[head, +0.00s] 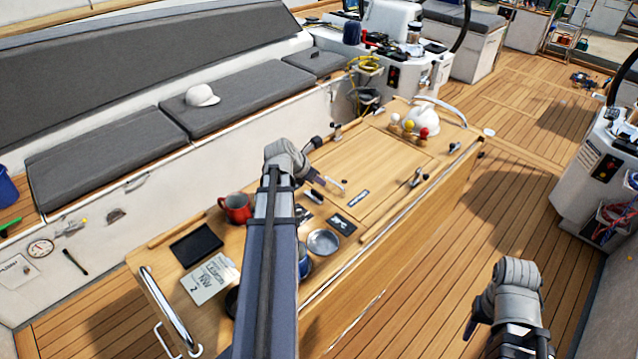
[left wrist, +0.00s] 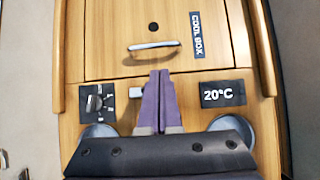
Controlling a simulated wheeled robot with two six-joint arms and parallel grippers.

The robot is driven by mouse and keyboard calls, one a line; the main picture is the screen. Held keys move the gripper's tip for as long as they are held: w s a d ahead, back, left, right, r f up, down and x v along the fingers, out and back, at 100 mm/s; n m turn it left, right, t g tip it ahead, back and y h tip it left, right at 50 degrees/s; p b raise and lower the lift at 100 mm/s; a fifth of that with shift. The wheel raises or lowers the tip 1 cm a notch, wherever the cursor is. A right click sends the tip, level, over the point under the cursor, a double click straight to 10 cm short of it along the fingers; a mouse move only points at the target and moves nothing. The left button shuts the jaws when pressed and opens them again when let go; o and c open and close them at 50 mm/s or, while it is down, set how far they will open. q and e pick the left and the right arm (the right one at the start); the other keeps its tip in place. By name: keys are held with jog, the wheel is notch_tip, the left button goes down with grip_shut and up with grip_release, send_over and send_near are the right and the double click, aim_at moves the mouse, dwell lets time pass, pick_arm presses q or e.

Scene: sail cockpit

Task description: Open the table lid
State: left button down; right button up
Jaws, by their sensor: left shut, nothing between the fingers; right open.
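The table lid (head: 385,160) is a flat wooden panel in the table top, lying closed. It also shows in the left wrist view (left wrist: 110,25), with a bar handle (left wrist: 154,46) near its edge and a COOL BOX label (left wrist: 196,35). My left gripper (head: 316,142) is above the table near the lid. In the left wrist view its shut, empty purple fingers (left wrist: 160,76) point at the handle, with the tips just short of it in the picture; contact cannot be judged. My right gripper (head: 471,328) is low at right, away from the table, mostly hidden by its wrist.
Cushioned benches (head: 120,150) line the left.

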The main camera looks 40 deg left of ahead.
aim_at(335, 191)
pick_arm(q)
jog(key=b+x, duration=0.6)
jog(key=x, duration=0.2)
jog(key=shift+f, duration=0.15)
pick_arm(e)
notch_tip(335, 191, down, 6)
jog(key=shift+f, duration=0.25)
